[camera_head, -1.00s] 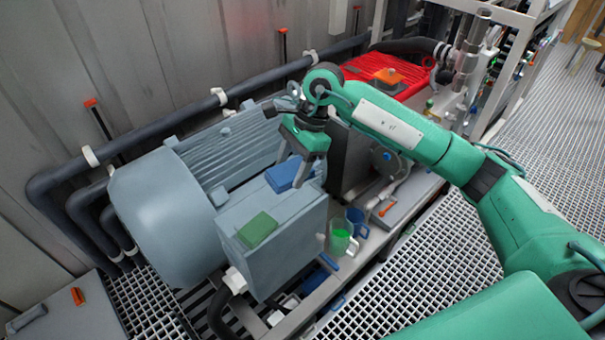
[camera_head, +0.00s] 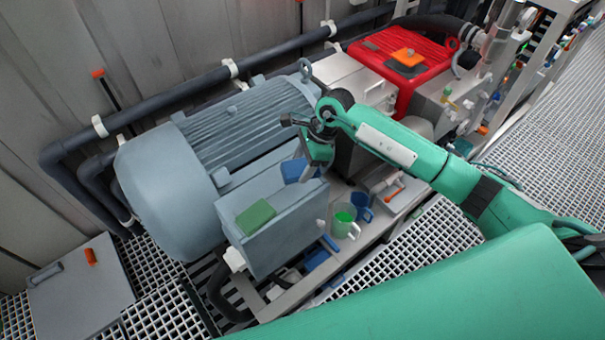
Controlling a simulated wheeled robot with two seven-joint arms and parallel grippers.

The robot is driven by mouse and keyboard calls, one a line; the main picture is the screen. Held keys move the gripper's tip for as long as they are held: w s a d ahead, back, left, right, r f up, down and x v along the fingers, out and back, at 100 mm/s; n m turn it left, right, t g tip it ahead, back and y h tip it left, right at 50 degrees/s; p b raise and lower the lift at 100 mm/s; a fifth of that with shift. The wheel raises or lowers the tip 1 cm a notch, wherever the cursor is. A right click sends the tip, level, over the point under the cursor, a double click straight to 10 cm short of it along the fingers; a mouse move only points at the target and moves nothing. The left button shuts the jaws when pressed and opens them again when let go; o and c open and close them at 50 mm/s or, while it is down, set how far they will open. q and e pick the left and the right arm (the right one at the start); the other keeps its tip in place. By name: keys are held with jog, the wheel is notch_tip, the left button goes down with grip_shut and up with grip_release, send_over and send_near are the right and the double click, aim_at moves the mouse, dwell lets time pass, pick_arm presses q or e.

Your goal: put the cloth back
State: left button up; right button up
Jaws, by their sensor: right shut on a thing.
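My right gripper (camera_head: 314,172) points down over the far right end of the top of the grey box on the side of the motor. It is shut on a blue folded cloth (camera_head: 295,171), which is at the box top. I cannot tell whether the cloth touches the box. A green folded cloth (camera_head: 256,217) lies flat on the near left part of the grey box (camera_head: 283,239). An orange cloth (camera_head: 408,56) lies on a dark pad on the red unit at the back. My left gripper is out of view.
The large grey ribbed motor (camera_head: 235,127) stands behind the box. A green-filled mug (camera_head: 344,221) and a blue mug (camera_head: 362,205) stand on the frame to the right of the box. Pipes run along the wall. The grating floor (camera_head: 398,252) in front is clear.

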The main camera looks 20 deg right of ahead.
aim_at(298, 188)
notch_tip(298, 188, down, 2)
jog(key=shift+f, duration=0.25)
notch_tip(298, 188, down, 3)
jog(key=shift+f+p, duration=0.15)
jog(key=shift+p, duration=0.6)
jog(key=shift+f, duration=0.35)
jog(key=shift+f, duration=0.1)
jog(key=shift+f, duration=0.15)
jog(key=o, duration=0.9)
